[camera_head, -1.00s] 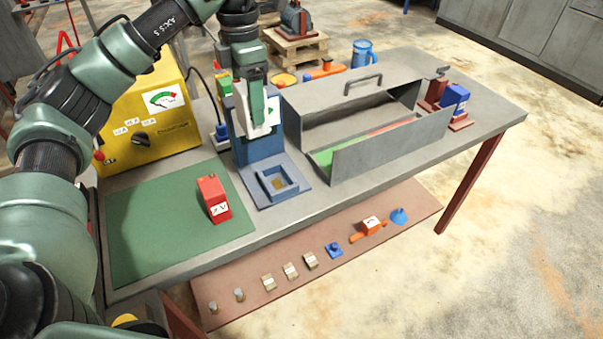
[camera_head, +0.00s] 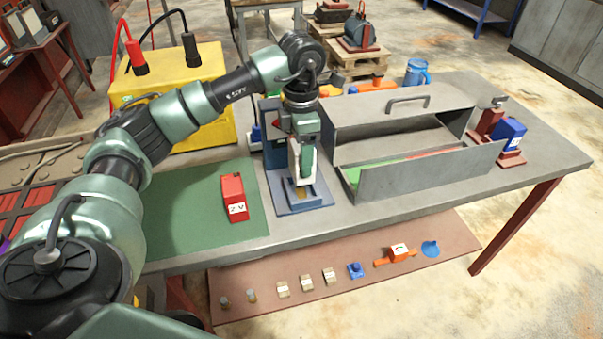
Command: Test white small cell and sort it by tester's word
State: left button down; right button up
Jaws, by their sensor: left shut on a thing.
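My left gripper (camera_head: 303,148) is shut on the white small cell (camera_head: 300,168), which hangs upright below its fingers. The cell is over the tray-like socket (camera_head: 311,200) of the blue tester (camera_head: 275,158). Its lower end is close to the socket; I cannot tell whether it touches. My arm and gripper hide most of the tester's dial; a bit of red shows beside them. Right of the tester stands a grey sorting box (camera_head: 432,174) with a green section at left and a red one at right. My right gripper is not in view.
A red cell (camera_head: 234,198) marked 2 V stands on the green mat (camera_head: 180,212). A yellow machine (camera_head: 185,75) with clamps stands behind. A blue-and-red device (camera_head: 509,135) and a blue mug (camera_head: 417,72) are at right.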

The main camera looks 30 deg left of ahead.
pick_arm(q)
notch_tip(320, 180, down, 2)
jog(key=shift+f, duration=0.2)
notch_tip(320, 180, down, 4)
jog(key=shift+r+p, duration=0.1)
jog(key=shift+p, duration=0.3)
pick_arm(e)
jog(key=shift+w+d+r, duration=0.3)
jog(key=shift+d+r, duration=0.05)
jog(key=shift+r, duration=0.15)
pick_arm(q)
jog(key=shift+f, duration=0.3)
jog(key=shift+c, duration=1.6)
grip_release()
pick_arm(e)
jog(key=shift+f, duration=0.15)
pick_arm(q)
jog(key=shift+r, duration=0.1)
